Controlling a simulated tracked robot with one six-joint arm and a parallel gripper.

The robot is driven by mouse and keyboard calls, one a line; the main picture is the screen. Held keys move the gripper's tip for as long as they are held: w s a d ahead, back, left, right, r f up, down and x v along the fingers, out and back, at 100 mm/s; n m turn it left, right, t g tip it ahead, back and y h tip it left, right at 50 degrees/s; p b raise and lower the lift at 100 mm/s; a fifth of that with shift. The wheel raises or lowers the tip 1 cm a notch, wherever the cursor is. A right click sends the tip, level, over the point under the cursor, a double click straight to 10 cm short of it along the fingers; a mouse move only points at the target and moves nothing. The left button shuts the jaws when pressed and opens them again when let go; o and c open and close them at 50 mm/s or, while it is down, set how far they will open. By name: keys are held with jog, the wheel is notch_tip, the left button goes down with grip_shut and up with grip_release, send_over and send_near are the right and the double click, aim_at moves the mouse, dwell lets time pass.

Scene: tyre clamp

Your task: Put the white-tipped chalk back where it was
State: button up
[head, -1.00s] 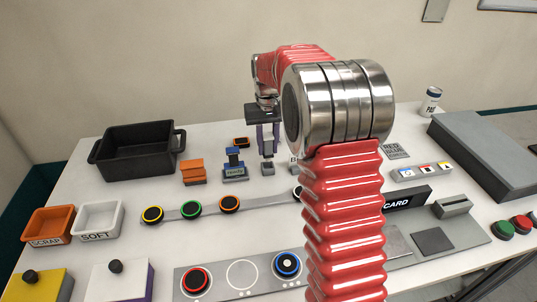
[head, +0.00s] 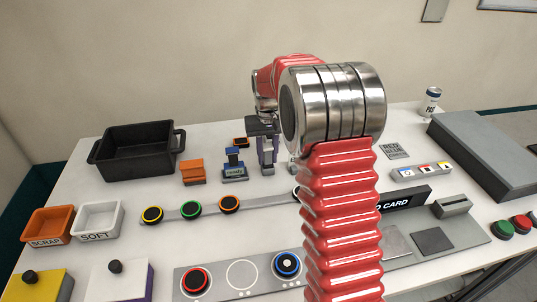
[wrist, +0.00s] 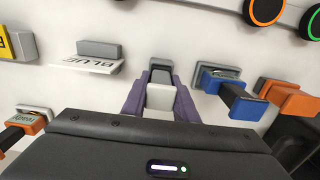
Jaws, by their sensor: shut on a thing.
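My gripper (head: 267,160) is low over the table behind the row of round buttons, beside the blue block on its grey base. In the wrist view my gripper (wrist: 160,82) has its purple fingers on either side of a pale white-grey piece, the white-tipped chalk (wrist: 160,98), and is shut on it. A small grey holder (wrist: 160,65) with a dark slot lies at the fingertips. I cannot tell whether the chalk's lower end is inside it. In the head view the chalk is too small and covered to make out.
A blue block (head: 233,156) on a labelled grey base and an orange block (head: 192,170) stand left of my gripper. A black bin (head: 135,150) stands at the back left.

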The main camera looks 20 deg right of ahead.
jog(key=shift+f, duration=0.1)
jog(key=o, duration=1)
jog(key=shift+c, duration=0.2)
notch_tip(320, 180, up, 12)
jog(key=shift+f, duration=0.25)
jog(key=shift+r, duration=0.6)
